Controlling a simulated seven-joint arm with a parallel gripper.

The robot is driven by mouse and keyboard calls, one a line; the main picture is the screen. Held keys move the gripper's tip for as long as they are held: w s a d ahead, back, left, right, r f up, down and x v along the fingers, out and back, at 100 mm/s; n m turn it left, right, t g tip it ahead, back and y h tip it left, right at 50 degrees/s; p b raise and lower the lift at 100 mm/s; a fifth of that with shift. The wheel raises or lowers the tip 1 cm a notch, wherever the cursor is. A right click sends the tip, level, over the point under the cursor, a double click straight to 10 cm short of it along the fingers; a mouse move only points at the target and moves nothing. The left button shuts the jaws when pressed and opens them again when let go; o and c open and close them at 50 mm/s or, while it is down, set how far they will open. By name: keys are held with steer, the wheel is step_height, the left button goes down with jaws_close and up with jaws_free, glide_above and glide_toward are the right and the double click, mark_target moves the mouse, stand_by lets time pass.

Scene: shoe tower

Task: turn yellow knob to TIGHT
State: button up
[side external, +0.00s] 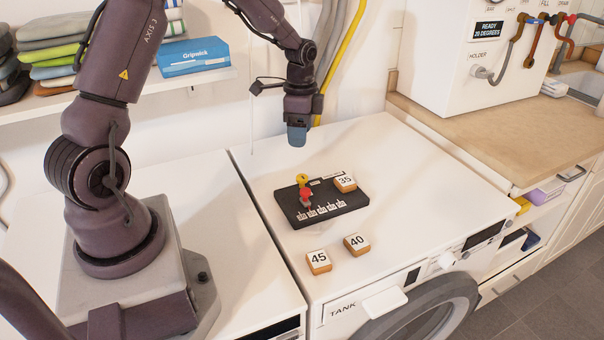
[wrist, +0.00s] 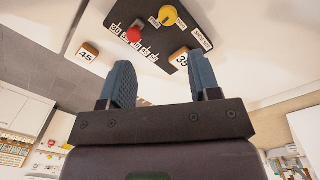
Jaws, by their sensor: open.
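The yellow knob (side external: 303,178) stands on the black board (side external: 352,199), towards its back edge, behind a red part (side external: 306,194). In the wrist view the yellow knob (wrist: 168,15) is round, with a small pale label beside it and another near the board's edge; I cannot read either surely. A row of pale number labels runs along the board's front. My gripper (side external: 297,136) hangs above and behind the board, apart from the knob. In the wrist view my gripper (wrist: 161,75) has its two blue fingers spread, with nothing between them.
A tile marked 35 (side external: 345,184) sits on the board's right end. Tiles marked 45 (side external: 318,262) and 40 (side external: 357,244) lie on the white machine top (side external: 420,190) in front. The top is clear right of the board. A shelf (side external: 200,78) holds a blue box (side external: 193,57).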

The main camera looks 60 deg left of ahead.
mark_target(302, 176)
steer(key=f, duration=0.4)
steer(key=f+m, duration=0.1)
steer(key=f, duration=0.3)
steer(key=f+m, duration=0.1)
steer(key=f, duration=0.3)
steer(key=shift+w+a+f, duration=0.1)
steer(key=shift+w+a, duration=0.1)
steer(key=shift+w, duration=0.15)
steer(key=c, duration=0.9)
